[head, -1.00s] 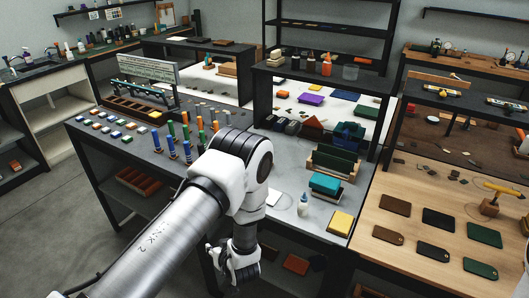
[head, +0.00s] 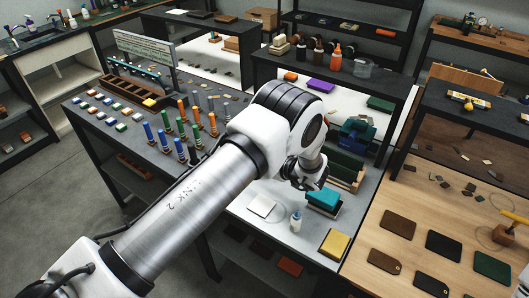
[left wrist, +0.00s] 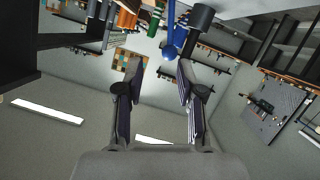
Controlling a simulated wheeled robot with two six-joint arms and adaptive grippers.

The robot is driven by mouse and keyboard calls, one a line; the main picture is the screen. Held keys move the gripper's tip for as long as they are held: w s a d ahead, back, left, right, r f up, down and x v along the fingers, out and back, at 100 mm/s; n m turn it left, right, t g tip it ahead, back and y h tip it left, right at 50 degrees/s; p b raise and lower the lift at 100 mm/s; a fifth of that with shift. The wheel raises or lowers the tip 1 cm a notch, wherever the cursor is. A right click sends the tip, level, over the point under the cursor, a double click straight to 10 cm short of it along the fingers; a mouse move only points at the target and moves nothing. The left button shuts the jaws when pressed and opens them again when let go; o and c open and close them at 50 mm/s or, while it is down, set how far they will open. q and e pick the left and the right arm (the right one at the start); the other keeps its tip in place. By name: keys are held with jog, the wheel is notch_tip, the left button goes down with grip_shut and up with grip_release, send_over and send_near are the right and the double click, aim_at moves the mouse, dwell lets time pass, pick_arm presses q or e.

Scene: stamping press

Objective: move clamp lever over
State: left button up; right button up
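My left gripper (head: 312,182) hangs at the end of my left arm over the grey bench, near a teal block (head: 323,197). In the left wrist view its two fingers (left wrist: 160,75) are apart with nothing between them. A blue rod with a rounded end (left wrist: 171,50) shows just beyond the fingertips there; I cannot tell whether it is the clamp lever. A blue press-like device (head: 357,132) stands behind the gripper on the bench. No clamp lever can be made out for certain in the head view. My right gripper is not in view.
Several upright tools with coloured handles (head: 168,122) stand at the bench's left. A white bottle (head: 295,221), a white pad (head: 262,206) and a yellow block (head: 334,244) lie near the front. A wooden table (head: 370,215) with leather pieces is at right.

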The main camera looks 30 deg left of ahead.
pick_arm(q)
jog(key=s+b+x, duration=0.1)
jog(key=b+x, duration=0.1)
jog(key=x, duration=0.5)
jog(key=shift+s+b, duration=0.2)
jog(key=shift+b, duration=0.2)
jog(key=shift+s+a+r, duration=0.15)
jog(key=shift+s+r, duration=0.05)
jog(key=shift+r, duration=0.1)
jog(key=shift+c, duration=0.7)
jog(key=shift+s+r, duration=0.15)
jog(key=shift+s, duration=0.05)
jog(key=c, duration=0.5)
jog(key=shift+w, duration=0.15)
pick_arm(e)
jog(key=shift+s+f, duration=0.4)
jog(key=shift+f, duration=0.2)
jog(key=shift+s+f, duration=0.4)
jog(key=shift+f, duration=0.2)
